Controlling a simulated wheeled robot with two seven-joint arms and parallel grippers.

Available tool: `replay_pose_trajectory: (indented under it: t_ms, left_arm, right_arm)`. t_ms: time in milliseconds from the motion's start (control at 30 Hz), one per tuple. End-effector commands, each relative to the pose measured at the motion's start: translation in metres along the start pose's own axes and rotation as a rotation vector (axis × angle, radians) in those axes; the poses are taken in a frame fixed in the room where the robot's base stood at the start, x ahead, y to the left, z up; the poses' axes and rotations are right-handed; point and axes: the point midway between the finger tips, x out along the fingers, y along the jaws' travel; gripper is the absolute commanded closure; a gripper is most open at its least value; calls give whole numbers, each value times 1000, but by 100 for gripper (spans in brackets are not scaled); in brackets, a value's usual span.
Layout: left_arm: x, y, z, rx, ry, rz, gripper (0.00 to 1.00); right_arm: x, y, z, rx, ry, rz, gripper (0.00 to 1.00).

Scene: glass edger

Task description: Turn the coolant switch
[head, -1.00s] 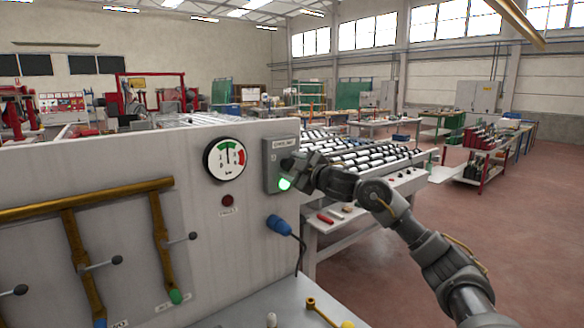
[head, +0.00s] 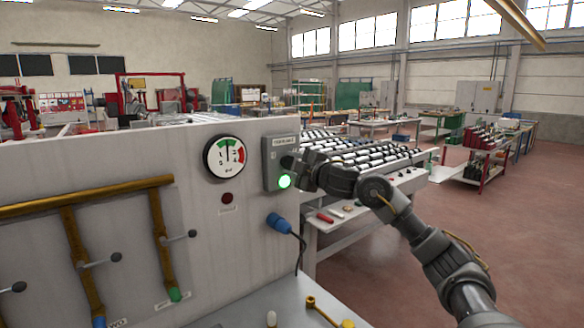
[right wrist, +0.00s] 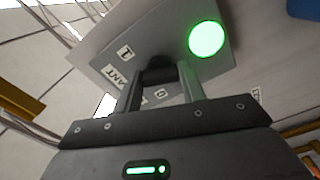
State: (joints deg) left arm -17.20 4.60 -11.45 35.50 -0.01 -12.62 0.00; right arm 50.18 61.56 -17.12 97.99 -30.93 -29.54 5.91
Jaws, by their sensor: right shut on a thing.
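The coolant switch box (head: 270,165) is a grey box on the right end of the machine's panel. A green lamp (head: 284,181) glows on its lower front. My right gripper (head: 291,162) is at the front of the box, over the switch. In the right wrist view, my right gripper (right wrist: 162,88) is shut on the dark switch knob (right wrist: 158,75), with marks 1 and 0 on the plate beside it. The green lamp (right wrist: 206,39) shows lit at the upper right there. The knob is mostly hidden in the head view. My left gripper is not in view.
A pressure gauge (head: 225,157) and a dark red lamp (head: 227,198) sit left of the box. A blue plug (head: 279,223) with a cable is below it. Brass pipes with levers (head: 165,240) are at left. A roller table (head: 370,160) stands behind my right arm.

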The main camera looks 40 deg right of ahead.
Motion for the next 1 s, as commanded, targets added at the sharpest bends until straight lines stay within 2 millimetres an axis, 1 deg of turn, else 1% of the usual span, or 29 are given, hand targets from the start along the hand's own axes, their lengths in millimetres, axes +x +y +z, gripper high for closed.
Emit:
replay_pose_trajectory:
  t_ms: [700,1000]
  left_arm:
    - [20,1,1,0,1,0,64]
    - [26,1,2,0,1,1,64]
  right_arm:
    - [0,0,1,-676,-3,1,83]
    - [0,0,0,-906,-2,1,83]
